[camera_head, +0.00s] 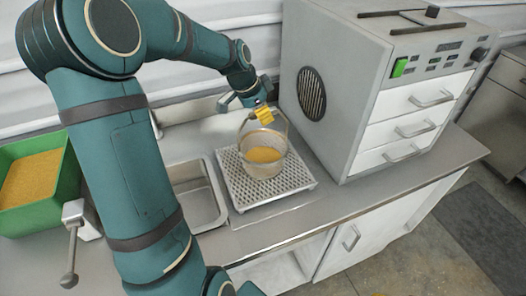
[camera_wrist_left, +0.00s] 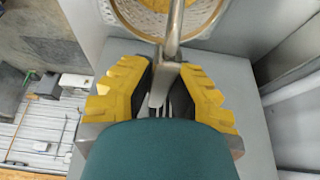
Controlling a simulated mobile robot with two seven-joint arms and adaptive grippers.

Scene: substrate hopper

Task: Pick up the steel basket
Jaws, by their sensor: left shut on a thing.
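The steel basket (camera_head: 262,164) is round, with a tall bail handle and orange-yellow substrate inside. In the head view it is over the perforated grey platform; I cannot tell whether it touches it. My left gripper (camera_head: 262,113) has yellow finger pads and is at the top of the basket's handle. In the left wrist view the left gripper (camera_wrist_left: 160,90) is shut on the metal handle (camera_wrist_left: 173,35), which runs between the pads. The basket's rim (camera_wrist_left: 128,22) shows at the top of that view.
The perforated platform (camera_head: 235,185) stands on the steel counter (camera_head: 290,228). A grey cabinet (camera_head: 345,75) with drawers is close on the right. A sunken sink (camera_head: 203,213) lies left of the platform. A green bin (camera_head: 70,185) of orange substrate is at far left.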

